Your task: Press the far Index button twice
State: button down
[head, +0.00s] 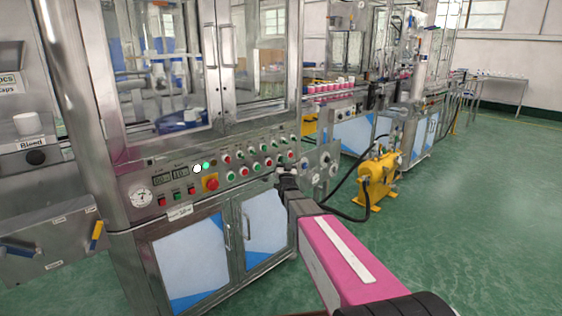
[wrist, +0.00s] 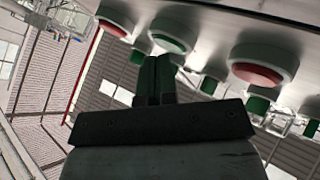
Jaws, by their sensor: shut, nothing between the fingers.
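The control panel (head: 240,178) on the steel machine carries rows of red and green buttons. The labels are too small to read, so I cannot tell which is the far Index button. My gripper (head: 281,170) is at the panel's right end, just below the button rows. In the wrist view my gripper's fingers (wrist: 155,66) are together and empty. Their tips point at a green button with a white collar (wrist: 178,27). I cannot tell whether they touch it. A red button (wrist: 258,76) is to its right and another red button (wrist: 112,27) to its left.
A large red emergency knob (head: 211,184) and a round gauge (head: 141,196) sit further left on the panel. Handwheels (head: 318,178) are right of my gripper. A yellow pump (head: 377,180) with black hoses stands on the green floor, which is open at right.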

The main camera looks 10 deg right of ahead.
jog(key=shift+s+d, duration=0.4)
jog(key=shift+s, duration=0.2)
jog(key=s+d, duration=0.1)
jog(key=s, duration=0.1)
jog(key=s+d, duration=0.2)
dwell(0.5)
dwell(0.7)
